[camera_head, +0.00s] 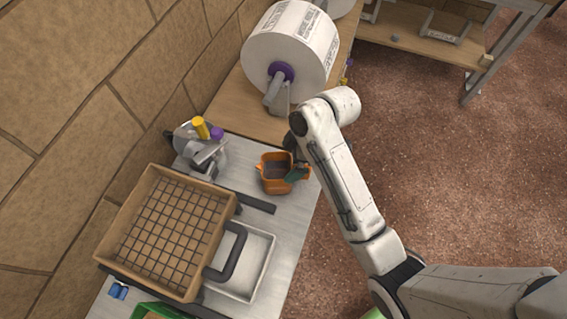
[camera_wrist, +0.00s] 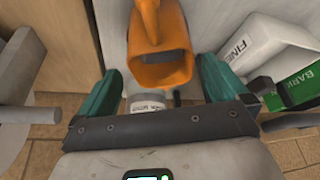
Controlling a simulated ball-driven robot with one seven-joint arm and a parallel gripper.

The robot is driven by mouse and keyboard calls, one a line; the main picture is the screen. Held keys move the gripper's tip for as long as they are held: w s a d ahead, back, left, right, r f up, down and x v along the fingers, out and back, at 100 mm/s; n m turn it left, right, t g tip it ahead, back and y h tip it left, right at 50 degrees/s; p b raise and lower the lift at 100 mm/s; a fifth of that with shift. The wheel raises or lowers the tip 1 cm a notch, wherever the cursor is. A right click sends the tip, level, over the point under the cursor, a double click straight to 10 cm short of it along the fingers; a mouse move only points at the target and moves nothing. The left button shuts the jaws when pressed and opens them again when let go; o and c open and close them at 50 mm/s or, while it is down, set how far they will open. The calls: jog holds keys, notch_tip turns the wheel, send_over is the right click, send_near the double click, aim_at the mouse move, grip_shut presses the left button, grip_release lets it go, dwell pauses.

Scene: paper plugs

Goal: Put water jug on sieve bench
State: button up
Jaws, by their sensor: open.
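The orange water jug (camera_head: 275,174), with its dark open top showing, appears upright on the grey sieve bench (camera_head: 292,222) near the right edge. It also shows in the wrist view (camera_wrist: 160,72), ahead of my fingers. I cannot tell whether a finger touches the jug.
A wooden sieve with wire mesh (camera_head: 176,232) stands left of the jug, with a white tray (camera_head: 262,262) beside it. A grey device with yellow and purple knobs (camera_head: 205,150) is behind. A large white roll (camera_head: 291,47) is farther back. A labelled white container (camera_wrist: 262,45) is at right.

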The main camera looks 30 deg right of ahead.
jog(key=shift+v, duration=2.35)
jog(key=s+d+f+m+h, duration=0.1)
jog(key=s+f+m+h, duration=0.1)
jog(key=s+m, duration=0.4)
jog(key=s+d+f+m+g+h, duration=0.1)
jog(key=s+m, duration=0.5)
jog(key=s, duration=0.7)
notch_tip(320, 180, down, 2)
jog(key=shift+s+d+f+h, duration=0.1)
jog(key=shift+s+d+h, duration=0.2)
jog(key=shift+d+h, duration=0.35)
